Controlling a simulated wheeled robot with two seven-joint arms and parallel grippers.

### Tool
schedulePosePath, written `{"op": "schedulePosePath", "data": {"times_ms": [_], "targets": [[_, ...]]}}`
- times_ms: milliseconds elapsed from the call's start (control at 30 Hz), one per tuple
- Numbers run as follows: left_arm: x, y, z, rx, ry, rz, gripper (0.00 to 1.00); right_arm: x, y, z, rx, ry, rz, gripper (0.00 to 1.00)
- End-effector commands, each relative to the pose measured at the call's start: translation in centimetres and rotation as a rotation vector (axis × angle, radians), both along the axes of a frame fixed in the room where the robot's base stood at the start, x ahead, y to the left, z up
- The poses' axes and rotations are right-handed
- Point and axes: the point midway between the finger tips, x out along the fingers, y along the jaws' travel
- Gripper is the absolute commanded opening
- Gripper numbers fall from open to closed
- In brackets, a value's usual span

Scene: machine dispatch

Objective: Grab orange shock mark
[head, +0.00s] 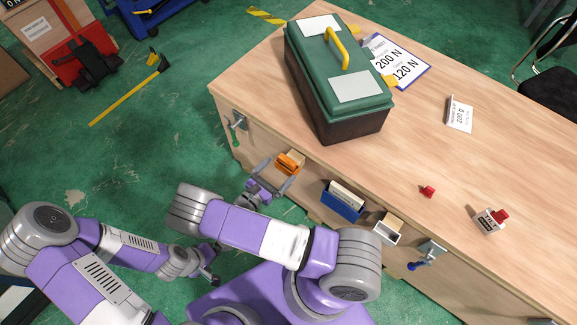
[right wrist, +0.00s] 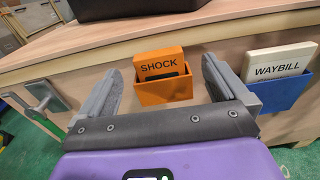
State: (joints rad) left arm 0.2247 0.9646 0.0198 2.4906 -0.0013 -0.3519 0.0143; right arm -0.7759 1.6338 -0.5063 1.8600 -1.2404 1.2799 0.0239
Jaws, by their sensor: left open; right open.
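The orange shock mark (right wrist: 160,57), a block lettered SHOCK, stands in an orange pocket (right wrist: 166,97) on the table's front side. In the head view the orange pocket (head: 286,166) is below the toolbox. My right gripper (head: 275,176) is open in front of it. In the right wrist view the spread fingers of this gripper (right wrist: 162,75) stand to either side of the pocket, with nothing between them that they grip. My left gripper (head: 211,277) is open, empty and low over the floor at the left, away from the table.
A blue pocket (right wrist: 279,92) with a WAYBILL block (right wrist: 279,62) is right of the orange one. A green-handled clamp (head: 237,125) is to its left. A green toolbox (head: 338,85) stands on the table. A red-topped block (head: 490,220) and a red piece (head: 428,191) are at the right.

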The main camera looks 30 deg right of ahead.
Motion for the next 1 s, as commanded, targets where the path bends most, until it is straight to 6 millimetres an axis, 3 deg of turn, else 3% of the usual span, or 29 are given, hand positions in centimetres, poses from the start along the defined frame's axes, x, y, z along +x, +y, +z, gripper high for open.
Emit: {"op": "schedulePosePath", "data": {"times_ms": [600,867,1000], "targets": [[0.0,0.0,-2.3,0.000,0.000,0.000,1.00,2.9,-6.6,-0.3,-0.025,0.002,0.024,1.00],[0.0,0.0,-2.2,0.000,0.000,0.000,1.00,3.0,-6.9,-0.2,-0.024,0.002,0.024,1.00],[0.0,0.0,-2.2,0.000,0.000,0.000,1.00,3.0,-6.9,-0.2,-0.024,0.002,0.024,0.83]]}}
